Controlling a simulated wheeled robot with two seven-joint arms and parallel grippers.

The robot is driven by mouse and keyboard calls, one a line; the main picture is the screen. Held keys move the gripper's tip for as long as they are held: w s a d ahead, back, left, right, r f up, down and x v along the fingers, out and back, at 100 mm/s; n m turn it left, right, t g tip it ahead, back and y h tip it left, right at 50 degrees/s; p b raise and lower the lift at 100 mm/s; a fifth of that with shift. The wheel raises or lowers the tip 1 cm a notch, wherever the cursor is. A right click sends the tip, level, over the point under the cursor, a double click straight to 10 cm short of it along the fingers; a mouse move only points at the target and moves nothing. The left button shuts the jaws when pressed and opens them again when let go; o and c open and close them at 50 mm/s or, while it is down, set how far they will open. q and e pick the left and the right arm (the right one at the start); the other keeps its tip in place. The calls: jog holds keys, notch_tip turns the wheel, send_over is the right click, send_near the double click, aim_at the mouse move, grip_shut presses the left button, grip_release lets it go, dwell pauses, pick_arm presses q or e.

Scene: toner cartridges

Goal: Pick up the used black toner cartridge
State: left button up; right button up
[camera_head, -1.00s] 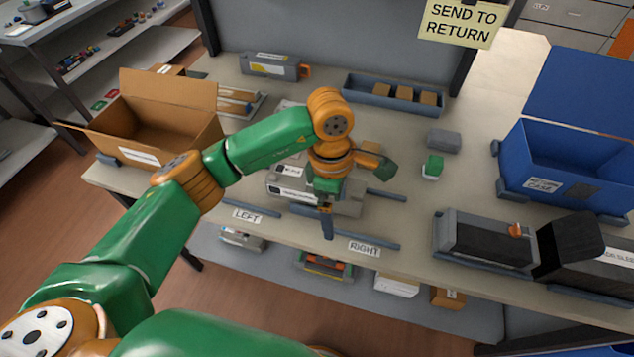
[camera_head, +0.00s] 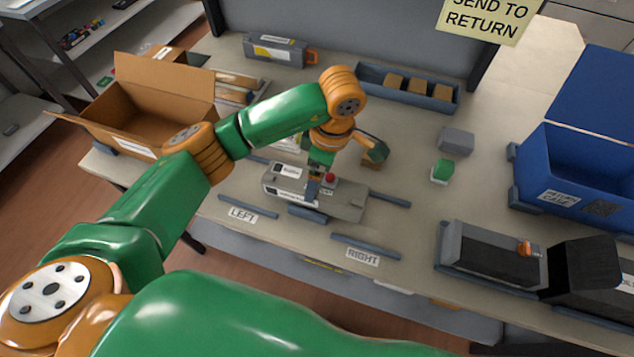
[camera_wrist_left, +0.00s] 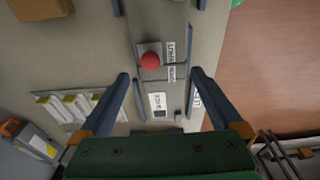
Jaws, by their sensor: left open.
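A long grey unit (camera_head: 343,200) with white labels and a red knob (camera_head: 330,177) lies mid-table between the LEFT and RIGHT rails. The wrist view shows its red knob (camera_wrist_left: 150,61) and labels too small to read; I cannot tell whether it is the used black cartridge. My left gripper (camera_head: 314,188) points down over this unit. Its fingers (camera_wrist_left: 159,76) are spread on either side of the unit, with nothing gripped; their height above it is unclear. A black cartridge-like block (camera_head: 497,250) with an orange knob sits in a grey tray at right. My right gripper is out of view.
A cardboard box (camera_head: 165,90) stands open at left. A blue return crate (camera_head: 560,165) stands at right. A grey-yellow cartridge (camera_head: 275,48) and a blue tray (camera_head: 365,85) of brown blocks are behind. A green-topped item (camera_head: 443,170) and grey block (camera_head: 457,140) lie right of the gripper.

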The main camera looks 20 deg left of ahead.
pick_arm(q)
jog(key=f, duration=0.1)
jog(key=f+p, duration=0.1)
jog(key=f, duration=0.2)
jog(key=shift+s+a, duration=0.3)
jog(key=shift+w+f, duration=0.15)
jog(key=shift+f, duration=0.15)
grip_shut()
jog(key=shift+r, duration=0.1)
